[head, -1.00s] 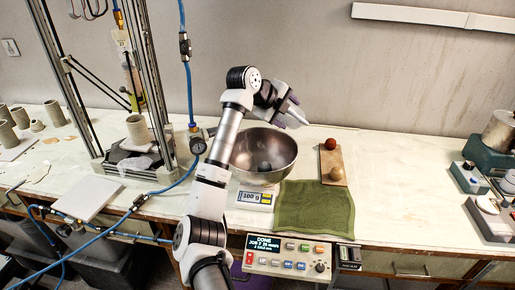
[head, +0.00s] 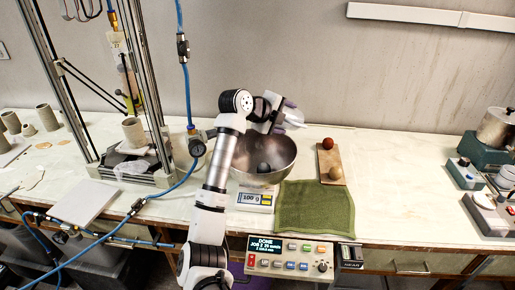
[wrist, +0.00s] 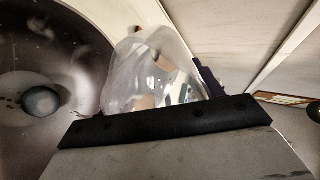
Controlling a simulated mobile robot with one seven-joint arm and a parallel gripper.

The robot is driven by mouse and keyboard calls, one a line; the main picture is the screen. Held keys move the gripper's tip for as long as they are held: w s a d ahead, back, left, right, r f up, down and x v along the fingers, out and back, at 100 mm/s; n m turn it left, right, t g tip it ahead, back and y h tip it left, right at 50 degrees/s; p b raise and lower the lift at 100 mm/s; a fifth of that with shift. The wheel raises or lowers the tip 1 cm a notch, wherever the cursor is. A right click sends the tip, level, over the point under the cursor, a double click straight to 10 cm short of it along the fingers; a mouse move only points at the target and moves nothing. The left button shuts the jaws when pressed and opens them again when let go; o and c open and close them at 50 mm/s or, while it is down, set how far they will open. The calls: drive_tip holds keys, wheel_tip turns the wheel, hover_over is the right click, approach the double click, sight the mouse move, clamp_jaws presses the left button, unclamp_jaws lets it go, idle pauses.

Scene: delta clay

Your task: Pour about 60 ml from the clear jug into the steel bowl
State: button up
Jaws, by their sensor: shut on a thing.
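The steel bowl (head: 284,152) sits on a scale (head: 250,197) whose display seems to read 100 g. A grey round lump lies in the bowl, and it also shows in the wrist view (wrist: 41,101). My gripper (head: 284,116) is above the bowl's far right rim. In the wrist view, the clear jug (wrist: 150,65) is beyond the black edge of my gripper, beside the bowl (wrist: 75,45). My gripper is shut on the jug. The jug is barely visible in the head view, and its liquid level cannot be told.
A green cloth (head: 315,207) lies right of the scale. A wooden board (head: 325,157) with two balls stands behind it. A control panel (head: 290,258) is at the front edge. A blue hose and metal frame (head: 145,75) are left.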

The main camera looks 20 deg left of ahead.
drive_tip(key=shift+t, duration=0.4)
idle(0.8)
drive_tip(key=shift+d+t+h+b, duration=0.1)
drive_tip(key=shift+t+h+b, duration=0.2)
drive_tip(key=shift+b, duration=0.55)
idle(0.5)
drive_tip(key=shift+w+r, duration=0.1)
drive_tip(key=shift+r, duration=0.05)
